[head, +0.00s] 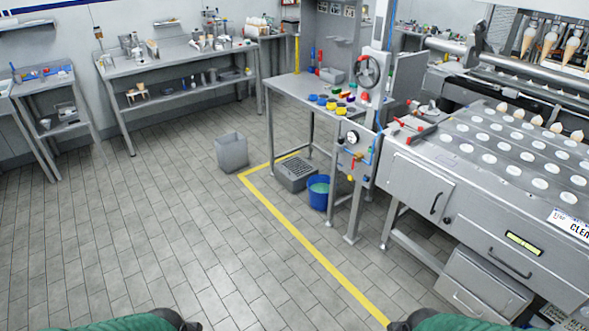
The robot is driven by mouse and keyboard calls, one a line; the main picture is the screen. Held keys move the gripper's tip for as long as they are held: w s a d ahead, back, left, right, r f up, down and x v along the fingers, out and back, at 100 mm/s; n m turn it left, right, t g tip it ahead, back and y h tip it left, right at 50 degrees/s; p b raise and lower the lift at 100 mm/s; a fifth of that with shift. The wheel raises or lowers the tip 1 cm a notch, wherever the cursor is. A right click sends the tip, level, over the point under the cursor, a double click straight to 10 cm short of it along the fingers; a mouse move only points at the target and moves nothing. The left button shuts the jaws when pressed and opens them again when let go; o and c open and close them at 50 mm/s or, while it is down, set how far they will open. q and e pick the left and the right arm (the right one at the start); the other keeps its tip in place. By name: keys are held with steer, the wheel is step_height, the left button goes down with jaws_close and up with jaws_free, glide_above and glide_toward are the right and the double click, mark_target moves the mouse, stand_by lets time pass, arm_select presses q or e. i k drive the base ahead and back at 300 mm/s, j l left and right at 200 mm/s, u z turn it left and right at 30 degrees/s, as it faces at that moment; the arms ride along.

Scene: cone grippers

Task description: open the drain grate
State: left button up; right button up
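I cannot make out a drain grate for certain. A grey box with dark slots in its side (297,173) sits on the floor under the steel side table, and I cannot tell whether it is part of a drain. Green and black parts of my own body show at the bottom edge, left and right of the middle. No gripper fingers show in the head view.
A grey bin (231,152) and a blue bucket (319,192) stand on the floor. A yellow floor line (310,249) runs past the steel cone machine (480,185) at right. A workbench (180,71) stands at the back left. The tiled floor at left is clear.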

mark_target(296, 167)
steer(key=i+u, duration=0.3)
steer(key=i, duration=3.3)
steer(key=i+u, duration=0.1)
steer(key=i, duration=0.65)
steer(key=i+l+u, duration=0.1)
steer(key=i, duration=0.65)
